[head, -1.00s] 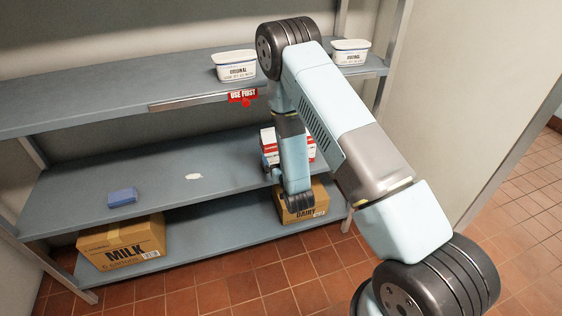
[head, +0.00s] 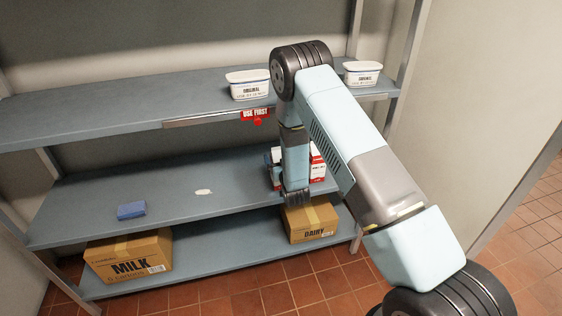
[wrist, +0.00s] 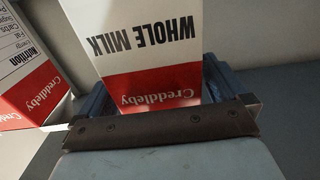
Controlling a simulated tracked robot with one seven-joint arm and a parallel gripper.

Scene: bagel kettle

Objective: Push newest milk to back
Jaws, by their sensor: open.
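A red-and-white whole milk carton (wrist: 150,45) stands in front of my gripper (wrist: 150,92) in the wrist view, between its two blue fingers. The gripper is open; I cannot tell whether the carton touches the fingers or the palm. A second red-and-white carton (wrist: 28,75) stands to the left, with its nutrition panel showing. In the head view the cartons (head: 317,162) are on the middle shelf (head: 100,195) at its right end, partly hidden by my arm. My gripper is mostly hidden there too. I cannot read any dates.
A blue block (head: 131,211) and a pale patch (head: 203,192) are on the middle shelf, left of the cartons. Tubs (head: 248,84) and a red "USE FIRST" tag (head: 256,115) are above. A MILK box (head: 128,257) and DAIRY box (head: 311,219) sit below. A right-hand upright stands nearby.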

